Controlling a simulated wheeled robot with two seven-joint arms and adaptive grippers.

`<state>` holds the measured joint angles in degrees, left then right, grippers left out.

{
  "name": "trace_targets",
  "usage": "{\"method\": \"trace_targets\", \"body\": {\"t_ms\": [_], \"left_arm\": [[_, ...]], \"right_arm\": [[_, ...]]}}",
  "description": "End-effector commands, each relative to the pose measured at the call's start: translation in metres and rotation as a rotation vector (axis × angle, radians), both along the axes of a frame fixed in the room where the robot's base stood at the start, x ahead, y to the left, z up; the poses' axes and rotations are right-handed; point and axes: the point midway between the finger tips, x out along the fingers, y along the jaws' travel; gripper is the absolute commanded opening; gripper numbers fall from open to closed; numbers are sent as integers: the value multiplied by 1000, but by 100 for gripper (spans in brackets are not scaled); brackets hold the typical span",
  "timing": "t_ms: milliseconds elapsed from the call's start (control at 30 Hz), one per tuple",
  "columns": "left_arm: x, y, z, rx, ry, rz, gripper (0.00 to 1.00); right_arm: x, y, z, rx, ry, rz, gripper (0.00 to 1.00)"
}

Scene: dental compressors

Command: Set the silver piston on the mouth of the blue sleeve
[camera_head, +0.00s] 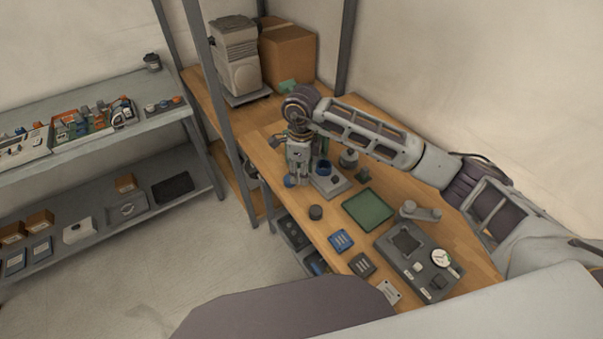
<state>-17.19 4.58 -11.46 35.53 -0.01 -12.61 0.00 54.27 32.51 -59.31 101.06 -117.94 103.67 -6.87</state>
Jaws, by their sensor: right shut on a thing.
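My right gripper (299,174) points down over the wooden bench, near its front edge. It is shut on the silver piston, which is small here and mostly hidden by the fingers. The blue sleeve (323,168) stands upright on a grey plate (332,187), just right of the gripper, and its dark mouth faces up. The gripper is beside the sleeve, not over it. A second small blue round part (291,181) shows at the gripper's left, close to the fingertips; whether they touch cannot be told. My left gripper is out of view.
A grey stepped part (348,158) stands behind the plate. A dark round part (316,212), a green mat (369,209) and a grey panel with a gauge (415,262) lie nearer. A rack post (229,120) rises left of the gripper. A compressor (237,55) stands at the back.

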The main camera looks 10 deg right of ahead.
Motion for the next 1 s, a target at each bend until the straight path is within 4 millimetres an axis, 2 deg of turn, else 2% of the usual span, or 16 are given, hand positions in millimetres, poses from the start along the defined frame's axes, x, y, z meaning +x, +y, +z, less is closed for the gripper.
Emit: {"method": "trace_targets", "body": {"t_ms": [533,1000], "left_arm": [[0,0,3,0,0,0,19],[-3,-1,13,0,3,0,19]], "right_arm": [[-3,0,-2,-1,0,0,11],[-9,-12,-7,0,1,-22,11]]}}
